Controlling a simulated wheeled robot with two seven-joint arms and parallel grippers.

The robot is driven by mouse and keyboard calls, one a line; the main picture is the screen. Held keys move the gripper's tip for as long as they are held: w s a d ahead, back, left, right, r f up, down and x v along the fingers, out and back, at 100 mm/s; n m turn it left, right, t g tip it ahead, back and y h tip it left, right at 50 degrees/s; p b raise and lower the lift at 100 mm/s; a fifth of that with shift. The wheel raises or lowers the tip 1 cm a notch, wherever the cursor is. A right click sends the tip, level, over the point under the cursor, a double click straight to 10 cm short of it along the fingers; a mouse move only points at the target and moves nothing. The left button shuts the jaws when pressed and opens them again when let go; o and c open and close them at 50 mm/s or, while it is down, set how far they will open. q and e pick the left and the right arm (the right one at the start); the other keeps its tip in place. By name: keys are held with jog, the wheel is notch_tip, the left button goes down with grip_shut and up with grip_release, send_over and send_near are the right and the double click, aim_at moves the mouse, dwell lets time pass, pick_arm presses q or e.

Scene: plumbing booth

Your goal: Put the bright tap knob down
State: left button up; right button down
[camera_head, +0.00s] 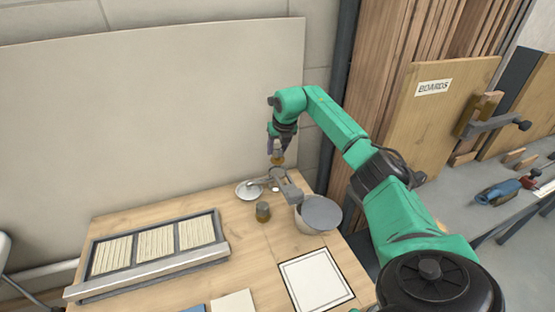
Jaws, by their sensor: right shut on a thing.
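My right gripper (277,154) hangs nearly straight down over the back right part of the wooden table. It is shut on a small brass-yellow tap knob (277,161), of which only the lower part shows below the fingers. The knob appears to be held above the table, close over some grey metal parts (279,176); I cannot tell whether it touches them. My left gripper is not in view.
A slatted tray (222,250) lies left, a white square panel (314,280) in front. Bare wood (235,225) shows between them.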

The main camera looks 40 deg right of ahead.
aim_at(278, 159)
jog(key=shift+f, duration=2.6)
jog(key=shift+c, duration=1.5)
grip_release()
jog(key=shift+r, duration=0.45)
jog(key=v, duration=1.1)
jog(key=shift+b, duration=0.35)
jog(key=shift+s+a+r, duration=0.1)
jog(key=shift+a+r, duration=0.05)
jog(key=shift+r, duration=0.05)
